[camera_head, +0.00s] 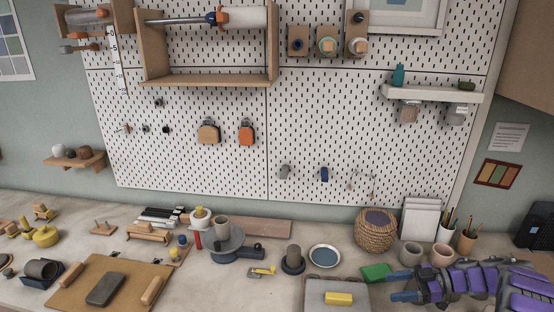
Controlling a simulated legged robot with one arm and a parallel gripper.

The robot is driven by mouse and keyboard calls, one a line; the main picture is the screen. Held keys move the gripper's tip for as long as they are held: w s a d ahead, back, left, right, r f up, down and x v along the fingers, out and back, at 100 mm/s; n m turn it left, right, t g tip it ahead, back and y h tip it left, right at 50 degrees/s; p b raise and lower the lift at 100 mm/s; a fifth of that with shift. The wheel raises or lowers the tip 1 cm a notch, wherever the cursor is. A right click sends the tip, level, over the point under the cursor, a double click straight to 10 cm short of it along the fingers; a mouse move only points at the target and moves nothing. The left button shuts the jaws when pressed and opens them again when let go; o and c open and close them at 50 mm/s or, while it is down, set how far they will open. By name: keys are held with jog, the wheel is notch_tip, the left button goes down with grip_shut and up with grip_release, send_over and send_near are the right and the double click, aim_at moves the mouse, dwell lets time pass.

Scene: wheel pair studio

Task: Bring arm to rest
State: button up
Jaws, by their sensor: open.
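My arm is purple and dark grey and reaches in from the lower right. My gripper (391,286) points left, low over the right part of the bench (215,285). Its two blue fingers are spread apart, with nothing between them. A green block (376,272) lies close to the upper finger; I cannot tell whether they touch. A grey board (318,299) with a yellow block (339,298) on it lies left of the fingertips.
A woven basket (375,232), cups (410,254) and brush holders (445,234) stand behind my arm. A blue-grey plate (325,256), a dark cylinder (292,260) and a turntable (222,242) stand farther left. A pegboard (320,140) with shelves backs the bench.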

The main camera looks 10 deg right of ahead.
jog(key=w+d+r+m+t+h, duration=0.15)
jog(key=w+r+t+h, duration=0.25)
jog(key=w+r, duration=0.5)
jog(key=w+a+r+m+t+h, duration=0.15)
jog(key=w+r+t+h, duration=0.35)
jog(key=w, duration=0.5)
notch_tip(320, 180, up, 13)
jog(key=d+m+h, duration=0.3)
jog(key=m+h, duration=0.4)
jog(key=h, duration=0.1)
jog(key=s+a+f+m+g+y, duration=0.1)
jog(key=s+a+f+g, duration=0.3)
jog(key=s+a, duration=0.6)
jog(key=s+a+f+m+g+y, duration=0.1)
jog(key=s+a+f+g, duration=0.4)
jog(key=s+a, duration=0.6)
jog(key=s+a+f+m+g+y, duration=0.1)
jog(key=s+a+f+g, duration=0.4)
jog(key=s, duration=2.5)
jog(key=a+m+g, duration=0.1)
jog(key=a, duration=0.5)
jog(key=shift+s+a+f+m, duration=0.15)
jog(key=shift+s+m, duration=0.05)
jog(key=shift+m, duration=0.1)
